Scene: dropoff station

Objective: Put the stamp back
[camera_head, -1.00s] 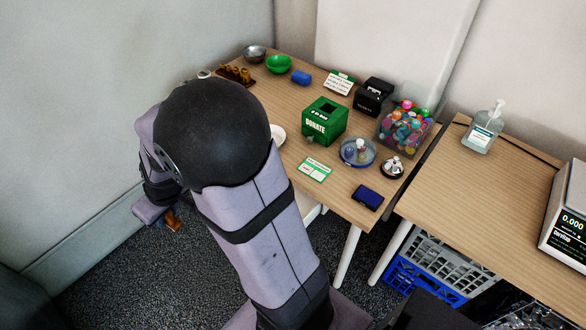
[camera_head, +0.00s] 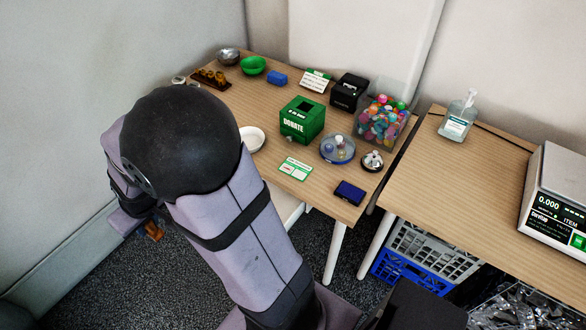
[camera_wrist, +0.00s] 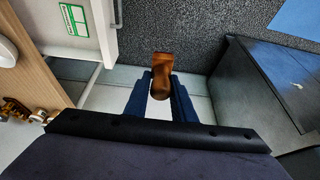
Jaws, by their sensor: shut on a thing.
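The stamp (camera_wrist: 161,76) has a brown wooden handle. My gripper (camera_wrist: 161,92) is shut on it, with one dark blue finger on each side in the wrist view. In the head view the stamp (camera_head: 154,231) shows low at the left, over the dark carpet and off the table. My gripper (camera_head: 138,218) there is partly hidden by my own arm. A dark wooden rack (camera_head: 211,79) with several brown stamps stands at the table's far left end. Part of this rack (camera_wrist: 14,110) shows at the left of the wrist view. The stamp's underside cannot be made out.
Walls close in on the left. A grey cabinet (camera_wrist: 255,95) is at the wrist view's right.

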